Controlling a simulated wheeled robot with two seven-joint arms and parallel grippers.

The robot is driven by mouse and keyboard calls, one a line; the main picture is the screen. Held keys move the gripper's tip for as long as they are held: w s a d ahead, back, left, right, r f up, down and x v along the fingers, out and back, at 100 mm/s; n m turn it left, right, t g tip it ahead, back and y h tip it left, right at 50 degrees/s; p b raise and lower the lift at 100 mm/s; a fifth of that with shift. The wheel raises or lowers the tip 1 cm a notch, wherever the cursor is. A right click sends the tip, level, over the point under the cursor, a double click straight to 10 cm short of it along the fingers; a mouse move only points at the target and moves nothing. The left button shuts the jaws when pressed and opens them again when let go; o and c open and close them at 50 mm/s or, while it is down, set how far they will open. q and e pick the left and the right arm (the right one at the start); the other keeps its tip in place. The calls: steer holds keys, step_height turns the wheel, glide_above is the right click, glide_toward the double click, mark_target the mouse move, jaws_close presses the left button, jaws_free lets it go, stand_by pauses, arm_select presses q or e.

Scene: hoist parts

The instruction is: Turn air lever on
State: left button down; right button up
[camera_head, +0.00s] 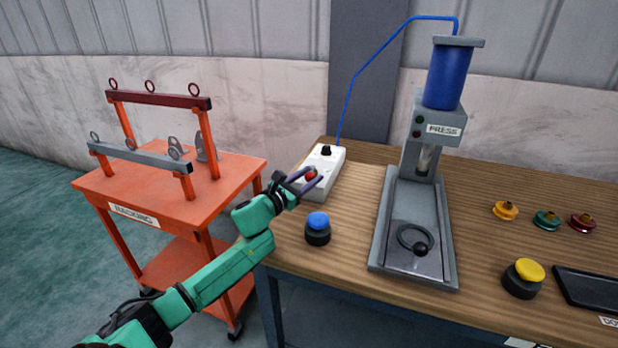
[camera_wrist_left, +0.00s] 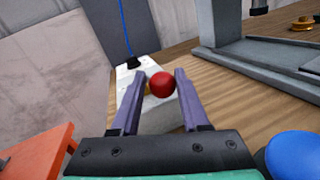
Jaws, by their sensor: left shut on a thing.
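The air lever shows as a red ball knob (camera_head: 311,174) on a white box (camera_head: 331,157) at the left end of the bench. In the left wrist view the red knob (camera_wrist_left: 162,85) sits between the fingertips, with a bit of yellow beside it. My left gripper (camera_head: 306,180) is shut on the red knob; its purple fingers (camera_wrist_left: 160,92) lie on either side of it. The lever's stem is mostly hidden behind the knob and fingers. My right gripper is not in view.
A blue hose (camera_head: 352,90) runs from the box to the press (camera_head: 411,225). A blue button (camera_head: 317,222) stands close to my left gripper. A yellow button (camera_head: 524,272), small coloured parts and a black tray (camera_head: 592,290) are at right. An orange racking cart (camera_head: 236,169) stands at left.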

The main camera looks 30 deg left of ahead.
arm_select(q)
steer(key=shift+d+f, duration=0.1)
steer(key=shift+d, duration=0.2)
